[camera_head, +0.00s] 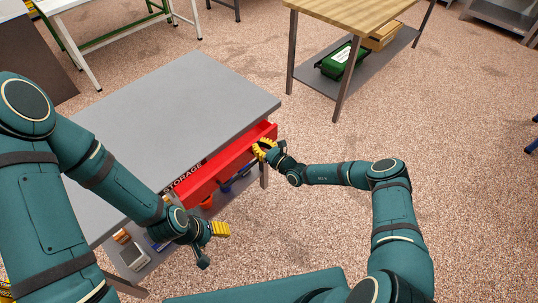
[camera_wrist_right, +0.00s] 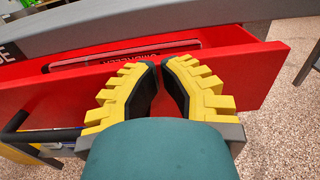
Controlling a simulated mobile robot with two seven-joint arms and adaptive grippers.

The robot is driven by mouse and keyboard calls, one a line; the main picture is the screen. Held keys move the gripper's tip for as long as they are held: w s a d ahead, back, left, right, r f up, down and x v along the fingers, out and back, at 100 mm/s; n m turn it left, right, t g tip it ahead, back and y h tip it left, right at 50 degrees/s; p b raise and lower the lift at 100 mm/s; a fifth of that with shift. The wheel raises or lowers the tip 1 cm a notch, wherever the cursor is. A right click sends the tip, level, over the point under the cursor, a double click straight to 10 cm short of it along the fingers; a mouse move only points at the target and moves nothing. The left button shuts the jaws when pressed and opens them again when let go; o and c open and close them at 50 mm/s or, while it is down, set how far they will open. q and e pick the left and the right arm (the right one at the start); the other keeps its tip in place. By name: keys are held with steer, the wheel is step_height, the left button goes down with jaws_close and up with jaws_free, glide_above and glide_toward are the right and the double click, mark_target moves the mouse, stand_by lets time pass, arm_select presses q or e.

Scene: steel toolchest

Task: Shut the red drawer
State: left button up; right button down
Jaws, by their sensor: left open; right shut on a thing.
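The red drawer (camera_head: 225,165) under the grey top stands partly open, with a strip of its inside showing behind the front panel. My right gripper (camera_head: 264,149) is at the drawer's right end, at the upper edge of its front. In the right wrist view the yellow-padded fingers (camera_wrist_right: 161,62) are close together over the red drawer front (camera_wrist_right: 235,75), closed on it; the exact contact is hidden. A dark bar handle (camera_wrist_right: 45,135) shows left of the fingers there. My left gripper (camera_head: 216,245) is open and empty, in front of the unit, apart from the drawer.
The grey top (camera_head: 180,100) is bare. A lower shelf holds small items, among them a grey box (camera_head: 133,256). A wooden table (camera_head: 350,12) with a green case (camera_head: 342,62) on its shelf stands behind.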

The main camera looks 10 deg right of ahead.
steer(key=shift+b+x, duration=0.4)
steer(key=shift+x, duration=1.1)
